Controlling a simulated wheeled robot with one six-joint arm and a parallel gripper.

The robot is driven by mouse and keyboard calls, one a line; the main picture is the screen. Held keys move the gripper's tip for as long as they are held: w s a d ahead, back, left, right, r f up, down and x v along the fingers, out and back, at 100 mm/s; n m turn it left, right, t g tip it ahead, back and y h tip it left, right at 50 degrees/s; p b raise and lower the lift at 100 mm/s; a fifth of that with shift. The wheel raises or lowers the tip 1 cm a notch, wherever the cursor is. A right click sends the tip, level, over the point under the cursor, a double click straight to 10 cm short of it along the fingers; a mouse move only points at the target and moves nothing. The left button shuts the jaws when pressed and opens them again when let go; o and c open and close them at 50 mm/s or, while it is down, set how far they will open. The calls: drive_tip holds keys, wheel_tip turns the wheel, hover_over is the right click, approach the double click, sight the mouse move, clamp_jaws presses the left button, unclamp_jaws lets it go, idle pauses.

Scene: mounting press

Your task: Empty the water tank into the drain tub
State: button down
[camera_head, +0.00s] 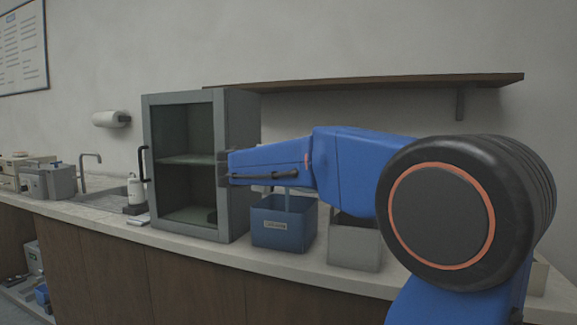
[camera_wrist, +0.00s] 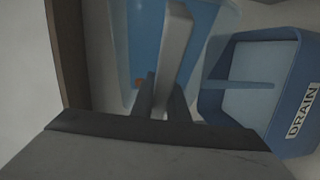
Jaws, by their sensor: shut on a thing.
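The water tank (camera_wrist: 146,30) is a translucent blue container with a grey bar-like handle (camera_wrist: 176,40) and a small orange spot; it shows in the wrist view. My gripper (camera_wrist: 161,98) is shut on this handle. I cannot tell the tank's tilt. The drain tub (camera_wrist: 213,100) is blue, labelled DRAIN, and lies right of the tank in the wrist view, with a bar across it. In the head view the drain tub (camera_head: 275,238) stands on the counter right of the cabinet. My gripper (camera_head: 223,168) is beside the cabinet there, and I cannot make out the tank.
A grey cabinet (camera_head: 232,200) with a dark glass front stands close to my gripper. A grey bin (camera_head: 354,248) stands right of the drain tub. A wooden shelf (camera_head: 380,84) runs along the wall above. A sink with a tap (camera_head: 90,158) is at the left.

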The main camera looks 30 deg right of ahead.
drive_tip(key=shift+s+a+f+n+t+h, duration=0.1)
drive_tip(key=shift+a+f+n+t+h, duration=0.4)
drive_tip(key=shift+h, duration=0.3)
drive_tip(key=shift+s+a+f+n+t+h, duration=0.1)
drive_tip(key=shift+a+f+n+t+h, duration=0.2)
drive_tip(key=shift+a+t+h, duration=0.4)
drive_tip(key=shift+d, duration=0.15)
drive_tip(key=shift+r, duration=0.1)
